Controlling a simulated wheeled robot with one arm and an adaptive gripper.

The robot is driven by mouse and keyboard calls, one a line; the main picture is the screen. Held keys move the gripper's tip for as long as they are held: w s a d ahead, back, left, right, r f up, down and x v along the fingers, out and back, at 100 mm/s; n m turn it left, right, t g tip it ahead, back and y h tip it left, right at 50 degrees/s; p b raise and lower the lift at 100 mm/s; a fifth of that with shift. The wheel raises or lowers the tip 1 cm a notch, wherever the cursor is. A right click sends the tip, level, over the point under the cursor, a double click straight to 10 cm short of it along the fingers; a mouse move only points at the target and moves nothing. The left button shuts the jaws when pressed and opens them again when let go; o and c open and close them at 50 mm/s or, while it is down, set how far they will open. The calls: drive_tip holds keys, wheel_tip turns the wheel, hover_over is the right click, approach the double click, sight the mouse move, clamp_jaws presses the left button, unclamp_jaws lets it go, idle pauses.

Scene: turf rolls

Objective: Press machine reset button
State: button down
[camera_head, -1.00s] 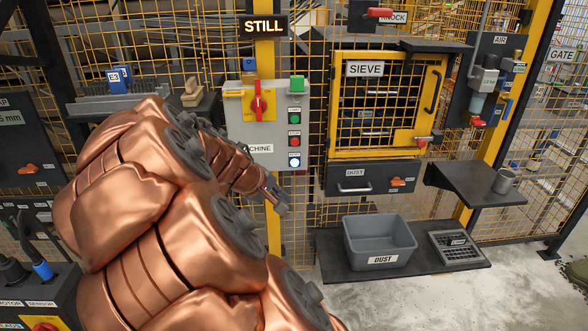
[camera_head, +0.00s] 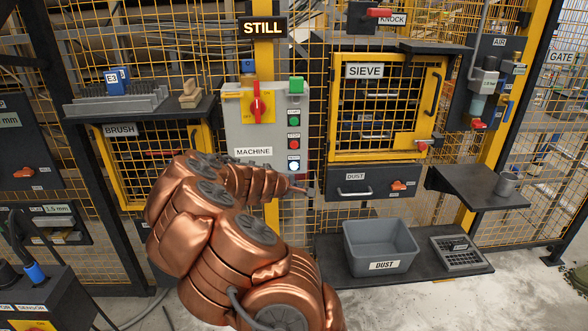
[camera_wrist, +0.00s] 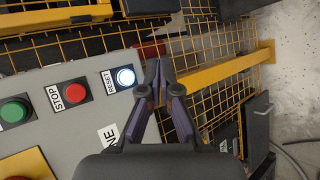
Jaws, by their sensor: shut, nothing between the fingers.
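The grey machine panel (camera_head: 238,132), labelled MACHINE, hangs on the mesh fence. It carries a green, a red and a lit white button in a column, with a red rotary switch (camera_head: 257,104) on a yellow plate. The reset button (camera_head: 293,165) glows white at the bottom of the column. It also shows in the wrist view (camera_wrist: 125,77), beside its RESET label. My gripper (camera_head: 303,190) is below and slightly right of that button. In the wrist view my gripper (camera_wrist: 158,66) is shut and empty, its fingertips just right of the button with a small gap in the picture.
The red STOP button (camera_wrist: 75,93) and a green button (camera_wrist: 14,111) sit beside the reset button in the wrist view. The sieve cabinet (camera_head: 379,157) stands right of the panel. A grey dust bin (camera_head: 352,245) rests on the low shelf. A shelf (camera_head: 135,108) is left of the panel.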

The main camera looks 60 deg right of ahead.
sight(294, 170)
drive_tip(key=shift+w+d, duration=0.1)
drive_tip(key=shift+d, duration=0.05)
drive_tip(key=shift+w+d+p, duration=0.15)
drive_tip(key=shift+w+d, duration=0.7)
drive_tip(key=shift+d, duration=0.25)
drive_tip(key=shift+w+d+p, duration=0.15)
drive_tip(key=shift+w+d, duration=0.75)
drive_tip(key=shift+d, duration=0.2)
drive_tip(key=shift+w+d+p, duration=0.15)
drive_tip(key=shift+w+d, duration=0.7)
drive_tip(key=shift+d, duration=0.25)
drive_tip(key=shift+w, duration=0.1)
drive_tip(key=shift+w+d+f+b, duration=0.15)
drive_tip(key=shift+w+d+b, duration=0.05)
drive_tip(key=shift+b, duration=0.1)
drive_tip(key=shift+w+d, duration=0.1)
